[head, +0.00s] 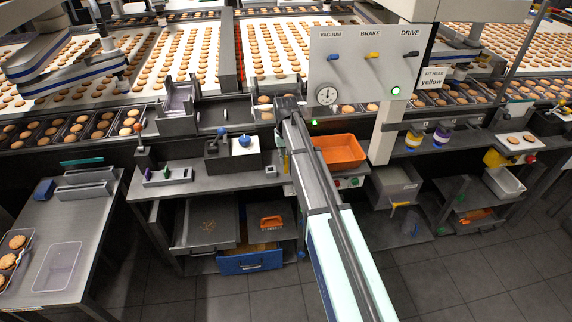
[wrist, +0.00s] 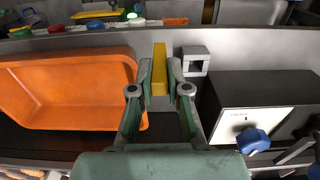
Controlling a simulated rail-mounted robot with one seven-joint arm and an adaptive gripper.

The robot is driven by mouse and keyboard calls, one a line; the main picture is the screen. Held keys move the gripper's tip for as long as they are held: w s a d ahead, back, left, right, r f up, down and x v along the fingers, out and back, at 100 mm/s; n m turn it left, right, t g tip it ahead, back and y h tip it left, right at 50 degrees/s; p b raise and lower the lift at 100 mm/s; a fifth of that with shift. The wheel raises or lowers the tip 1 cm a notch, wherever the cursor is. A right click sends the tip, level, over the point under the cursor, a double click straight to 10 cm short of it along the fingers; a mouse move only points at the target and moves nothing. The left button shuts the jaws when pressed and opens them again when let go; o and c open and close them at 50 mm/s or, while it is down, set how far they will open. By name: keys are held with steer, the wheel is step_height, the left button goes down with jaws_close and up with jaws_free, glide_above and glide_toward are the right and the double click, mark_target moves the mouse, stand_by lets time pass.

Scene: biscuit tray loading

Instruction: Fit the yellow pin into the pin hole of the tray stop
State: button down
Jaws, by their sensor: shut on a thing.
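In the wrist view my gripper (wrist: 160,78) is shut on the yellow pin (wrist: 159,60), which stands out between the two fingertips. A small grey block with a square opening (wrist: 196,54) is just right of the pin, apart from it in the picture. It appears to be the small grey block on the bench in the head view (head: 271,171). I cannot tell whether it is the tray stop or a holder. In the head view my arm largely hides my gripper and the pin. I cannot make out the pin hole for certain in either view.
An orange bin (wrist: 70,85) is close left of my gripper in the wrist view. A dark box with a white top and blue knob (wrist: 253,140) is at the right. In the head view a sloped panel with a gauge (head: 367,62) stands right of my arm.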

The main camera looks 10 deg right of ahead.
mark_target(286, 172)
steer(key=shift+f+p, duration=0.45)
steer(key=shift+f, duration=1.5)
steer(key=shift+f, duration=0.1)
steer(key=c, duration=1.1)
jaws_free()
steer(key=shift+c, duration=0.2)
